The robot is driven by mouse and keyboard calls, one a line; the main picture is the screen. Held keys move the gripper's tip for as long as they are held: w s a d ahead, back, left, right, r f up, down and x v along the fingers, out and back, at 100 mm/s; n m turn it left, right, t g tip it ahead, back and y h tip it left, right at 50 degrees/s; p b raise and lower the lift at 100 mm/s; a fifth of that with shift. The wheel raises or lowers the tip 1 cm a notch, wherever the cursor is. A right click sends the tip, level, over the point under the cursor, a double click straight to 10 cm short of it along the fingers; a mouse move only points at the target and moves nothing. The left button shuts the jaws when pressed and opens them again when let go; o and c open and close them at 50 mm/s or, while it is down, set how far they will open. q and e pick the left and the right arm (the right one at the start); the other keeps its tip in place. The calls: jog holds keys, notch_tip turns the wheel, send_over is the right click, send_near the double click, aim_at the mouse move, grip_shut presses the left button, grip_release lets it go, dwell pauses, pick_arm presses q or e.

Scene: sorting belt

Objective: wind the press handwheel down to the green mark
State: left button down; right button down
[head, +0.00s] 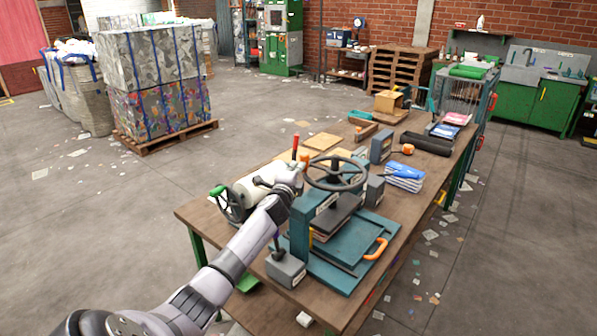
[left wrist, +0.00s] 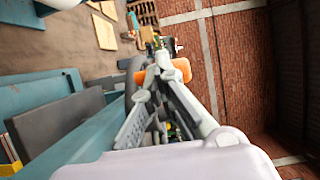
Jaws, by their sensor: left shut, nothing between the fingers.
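The teal press (head: 300,232) stands on the near part of the wooden workbench. Its dark handwheel (head: 336,186) sits on top, with an orange knob (head: 304,158) at the left of the rim. My left gripper (head: 298,167) is beside that left rim, by the knob. In the left wrist view, the gripper (left wrist: 164,58) is shut and empty. The orange knob (left wrist: 180,68) shows close behind its fingertips, and the dark rim (left wrist: 133,78) is just left. I cannot tell whether the fingers touch either. I cannot make out the green mark. My right gripper is out of view.
The workbench (head: 190,213) also holds a white roll-like machine (head: 255,187) left of the press, and blue packs (head: 404,177) to its right. Boxes and trays fill the far end. Strapped bales (head: 160,100) stand on the floor at left. Open floor lies around the bench.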

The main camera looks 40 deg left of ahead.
pick_arm(q)
jog(key=shift+w+a, duration=0.25)
jog(key=shift+a, duration=0.05)
dwell(0.5)
